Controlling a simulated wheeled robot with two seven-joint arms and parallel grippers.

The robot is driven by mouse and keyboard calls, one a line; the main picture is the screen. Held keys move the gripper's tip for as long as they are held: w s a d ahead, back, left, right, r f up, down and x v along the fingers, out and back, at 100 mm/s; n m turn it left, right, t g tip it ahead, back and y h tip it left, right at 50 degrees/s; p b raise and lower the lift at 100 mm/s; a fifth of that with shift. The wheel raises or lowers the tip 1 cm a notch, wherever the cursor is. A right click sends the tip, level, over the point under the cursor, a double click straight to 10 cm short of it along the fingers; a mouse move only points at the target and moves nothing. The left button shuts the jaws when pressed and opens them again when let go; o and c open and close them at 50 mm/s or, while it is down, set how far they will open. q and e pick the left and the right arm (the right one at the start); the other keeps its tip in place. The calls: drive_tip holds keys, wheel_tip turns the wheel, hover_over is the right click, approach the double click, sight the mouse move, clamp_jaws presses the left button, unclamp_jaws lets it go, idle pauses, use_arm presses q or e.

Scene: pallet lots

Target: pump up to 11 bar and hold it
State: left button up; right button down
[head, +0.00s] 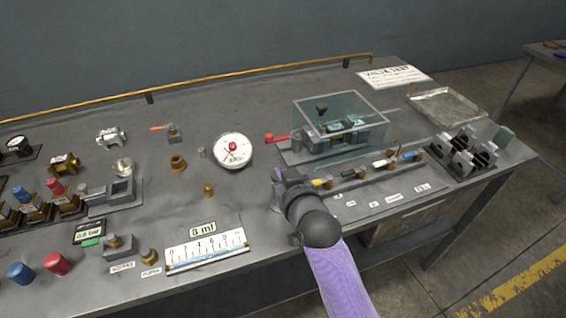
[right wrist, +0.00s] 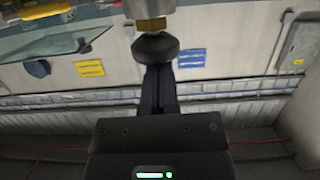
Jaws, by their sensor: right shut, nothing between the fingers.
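A round white dial gauge (head: 232,153) with a red centre stands mid-bench; its reading is too small to tell. A small dark display with green digits (head: 88,234) stands at the left; its value is not clear. My right gripper (head: 279,178) is over the bench, right of the gauge and in front of the clear box. In the right wrist view its fingers (right wrist: 158,88) are shut and empty. A dark rounded knob (right wrist: 156,47) below a brass fitting (right wrist: 151,24) shows at the fingertips; contact cannot be told. My left gripper is out of view.
A clear box (head: 340,120) with a red-handled lever (head: 277,137) is close beyond the right gripper. A row of small coloured-handled tools (head: 378,164) lies to its right. A numbered scale (head: 205,250) marked 8 ml, and red and blue knobs, stand at front left.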

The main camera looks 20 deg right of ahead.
wheel_tip(320, 180, up, 4)
drive_tip(key=p, duration=0.4)
drive_tip(key=shift+w+r, duration=0.1)
drive_tip(key=shift+r, duration=0.05)
drive_tip(key=p+v, duration=0.3)
drive_tip(key=v, duration=0.7)
drive_tip(key=shift+a, duration=0.1)
